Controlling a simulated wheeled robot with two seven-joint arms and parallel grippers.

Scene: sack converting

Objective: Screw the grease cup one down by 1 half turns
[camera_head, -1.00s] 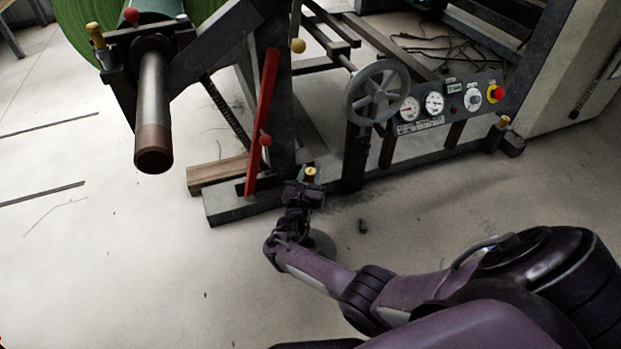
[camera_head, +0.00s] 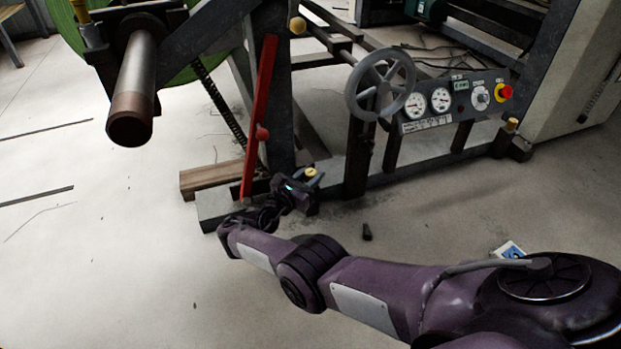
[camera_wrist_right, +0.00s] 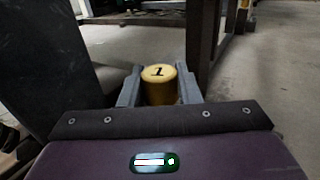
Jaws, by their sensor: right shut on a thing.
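Grease cup one is a brass-yellow cylinder with a "1" on its top. It shows in the right wrist view (camera_wrist_right: 159,84) between the two grey fingers, and as a small yellow disc in the head view (camera_head: 311,173) at the foot of the machine frame. My right gripper (camera_head: 308,178) is shut on the cup, with one finger on each side of it, as the right wrist view (camera_wrist_right: 160,90) shows. The cup's lower part is hidden behind the gripper body. My left gripper is not in view.
A red lever (camera_head: 262,120) stands just left of the cup. A grey handwheel (camera_head: 380,84) and gauge panel (camera_head: 455,97) are to the right. A steel roll shaft (camera_head: 135,95) juts out at left. Another yellow cup (camera_head: 512,124) sits far right.

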